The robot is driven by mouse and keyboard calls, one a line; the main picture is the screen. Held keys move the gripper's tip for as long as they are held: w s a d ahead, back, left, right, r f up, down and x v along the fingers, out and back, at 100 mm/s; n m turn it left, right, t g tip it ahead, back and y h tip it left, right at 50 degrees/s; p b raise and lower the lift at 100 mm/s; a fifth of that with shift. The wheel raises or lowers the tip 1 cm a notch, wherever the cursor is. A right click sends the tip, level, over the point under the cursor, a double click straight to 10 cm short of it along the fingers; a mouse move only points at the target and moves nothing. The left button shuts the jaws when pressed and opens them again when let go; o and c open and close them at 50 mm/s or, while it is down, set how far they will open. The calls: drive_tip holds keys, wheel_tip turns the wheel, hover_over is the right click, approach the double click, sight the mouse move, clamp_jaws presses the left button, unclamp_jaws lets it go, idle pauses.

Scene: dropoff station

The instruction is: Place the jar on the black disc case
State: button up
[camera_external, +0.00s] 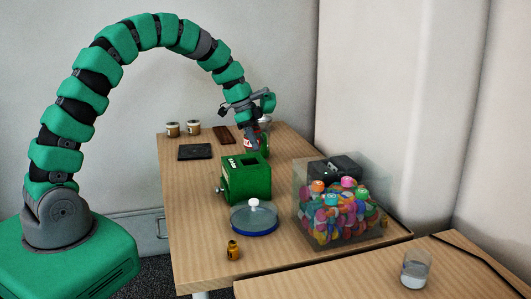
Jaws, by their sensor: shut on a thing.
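The black disc case (195,152) lies flat on the far left part of the wooden table, with nothing seen on it. Two small jars with pale lids and labels, a left jar (172,129) and a right jar (193,128), stand behind it at the table's back edge. My gripper (254,137) points down behind the green box, to the right of the case and apart from it. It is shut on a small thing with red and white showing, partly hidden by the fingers. I cannot tell whether this is a jar.
A brown flat case (224,135) lies behind the black one. The green box (246,178), a blue-rimmed round dish (254,218) and an amber bottle (233,250) stand nearer. A clear bin (309,218) of colourful items is at right. A glass (415,268) stands on the front table.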

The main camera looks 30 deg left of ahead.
drive_tip(key=s+a+f+n, duration=0.1)
drive_tip(key=s+a+n, duration=0.1)
drive_tip(key=a, duration=0.7)
drive_tip(key=s+a+f+n+t, duration=0.1)
drive_tip(key=s+a, duration=0.3)
drive_tip(key=a, duration=0.5)
drive_tip(key=s+a+n+t+y, duration=0.1)
drive_tip(key=s+a+n, duration=0.2)
drive_tip(key=a, duration=0.6)
drive_tip(key=shift+s+a+f+n, duration=0.1)
drive_tip(key=shift+s+f+n, duration=0.15)
drive_tip(key=shift+f+n, duration=0.2)
drive_tip(key=b, duration=0.1)
approach(196, 149)
drive_tip(key=shift+d+f, duration=0.9)
drive_tip(key=shift+f, duration=0.1)
drive_tip(key=shift+w, duration=0.75)
wheel_tip(196, 149, down, 4)
drive_tip(key=shift+r+b, duration=0.15)
drive_tip(key=shift+b, duration=0.45)
drive_tip(key=shift+r, duration=0.1)
drive_tip(key=o, duration=1.1)
